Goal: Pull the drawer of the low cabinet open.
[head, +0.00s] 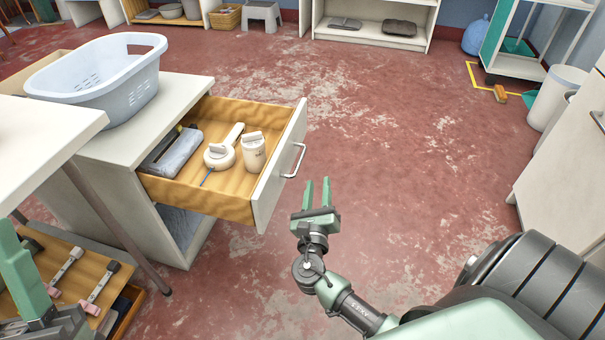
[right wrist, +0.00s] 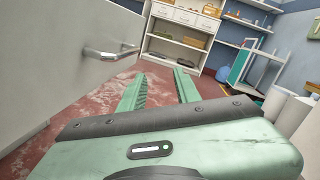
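The low cabinet (head: 150,110) stands at the left in the head view, with its drawer (head: 248,195) pulled well out. The drawer holds a grey folded item (head: 173,152), a white round-headed tool (head: 220,153) and a white capped container (head: 253,152). The metal bar handle (head: 295,160) is on the white drawer front; it also shows in the right wrist view (right wrist: 110,53). My right gripper (head: 318,182) is open and empty, to the right of the handle and apart from it. My left gripper (head: 25,285) is partly cut off at the lower left; its opening is unclear.
A pale laundry basket (head: 100,82) sits on the cabinet top. A white table (head: 40,135) with a metal leg is close at the left, above an open wooden tray (head: 75,275) of tools. White cabinets (head: 565,160) stand at the right. The red floor between is clear.

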